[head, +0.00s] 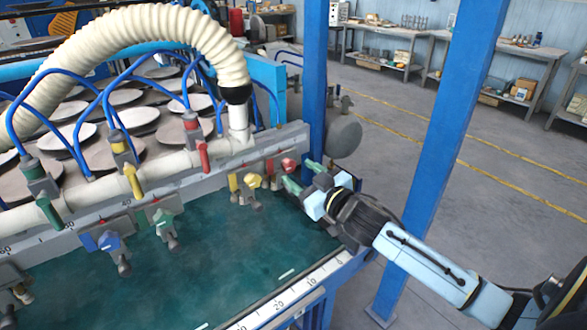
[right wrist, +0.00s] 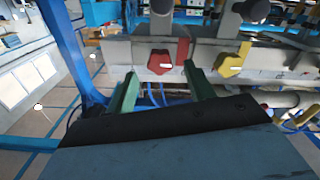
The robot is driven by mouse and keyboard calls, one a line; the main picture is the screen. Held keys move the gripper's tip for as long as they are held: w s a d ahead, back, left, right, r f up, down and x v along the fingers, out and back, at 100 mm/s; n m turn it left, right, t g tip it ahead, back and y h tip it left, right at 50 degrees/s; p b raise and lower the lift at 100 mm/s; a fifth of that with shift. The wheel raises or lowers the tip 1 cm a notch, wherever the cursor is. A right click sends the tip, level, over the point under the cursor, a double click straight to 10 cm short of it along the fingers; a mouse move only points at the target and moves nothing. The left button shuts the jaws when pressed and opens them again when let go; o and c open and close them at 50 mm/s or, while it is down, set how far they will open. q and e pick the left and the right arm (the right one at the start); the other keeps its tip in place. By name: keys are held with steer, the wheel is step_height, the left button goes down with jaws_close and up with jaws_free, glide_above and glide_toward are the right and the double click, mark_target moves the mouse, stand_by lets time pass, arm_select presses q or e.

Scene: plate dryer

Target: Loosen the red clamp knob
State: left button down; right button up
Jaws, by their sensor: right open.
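The red clamp knob (head: 289,164) sits at the right end of the grey rail in the head view. In the right wrist view the red knob (right wrist: 160,62) is lobed, with a pale mark on its face. My right gripper (head: 302,176) is open, with its green fingers just in front of the knob. In the right wrist view the right gripper (right wrist: 160,72) has one finger to each side of the knob, and no contact shows. The fingertips appear short of the knob. My left gripper is not in view.
A yellow knob (head: 252,182) is close beside the red one on the rail. A green knob (head: 163,222) and a blue knob (head: 108,241) are farther left. A blue post (head: 437,130) stands beside my right arm.

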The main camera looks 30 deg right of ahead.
mark_target(291, 167)
steer(key=shift+w+a, duration=0.15)
steer(key=shift+w, duration=1.6)
steer(key=c, duration=1)
